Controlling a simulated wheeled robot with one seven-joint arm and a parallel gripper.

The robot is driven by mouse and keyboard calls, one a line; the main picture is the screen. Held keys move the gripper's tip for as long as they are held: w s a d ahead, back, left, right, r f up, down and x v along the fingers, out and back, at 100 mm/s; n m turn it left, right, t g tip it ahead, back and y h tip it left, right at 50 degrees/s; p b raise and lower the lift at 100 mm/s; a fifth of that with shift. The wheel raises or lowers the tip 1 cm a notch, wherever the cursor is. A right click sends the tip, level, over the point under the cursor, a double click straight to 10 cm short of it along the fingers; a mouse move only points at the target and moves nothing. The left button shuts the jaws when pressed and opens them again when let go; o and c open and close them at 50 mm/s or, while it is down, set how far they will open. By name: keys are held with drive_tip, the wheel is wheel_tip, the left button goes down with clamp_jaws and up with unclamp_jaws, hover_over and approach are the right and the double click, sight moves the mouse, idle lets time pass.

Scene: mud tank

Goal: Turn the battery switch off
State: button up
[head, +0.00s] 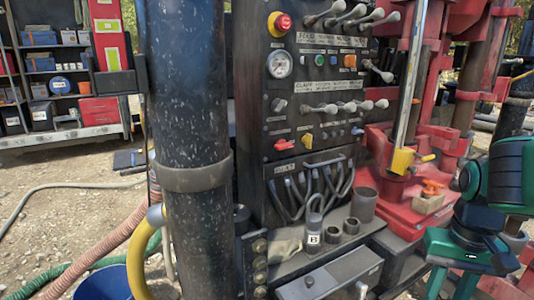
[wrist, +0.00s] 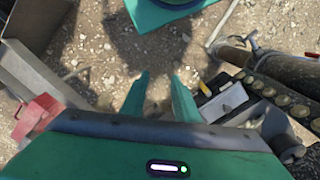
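No label that I can read names the battery switch, so I cannot tell for sure which control it is. On the black control panel (head: 322,98) in the head view are a red knob (head: 284,144) and a yellow-orange lever (head: 307,141) beside it, low on the panel. A red mushroom button on a yellow base (head: 282,23) is at the top. My gripper (wrist: 160,84) points down over the gravel in the wrist view. Its two green fingers are apart with nothing between them. In the head view my green wrist is at the lower right, well apart from the panel.
A dark upright pipe (head: 190,120) stands left of the panel. Red machinery (head: 405,200) stands between panel and arm. A grey box (head: 330,277) sits below. Stocked shelves (head: 52,72) are far left.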

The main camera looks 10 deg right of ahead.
drive_tip(key=shift+a, duration=0.15)
drive_tip(key=m+t+y, duration=0.6)
drive_tip(key=m+t, duration=0.2)
drive_tip(key=t, duration=0.9)
approach(287, 148)
drive_tip(key=shift+h, duration=0.3)
drive_tip(key=x, duration=0.9)
drive_tip(key=shift+w+a, duration=0.1)
drive_tip(key=shift+a, duration=0.15)
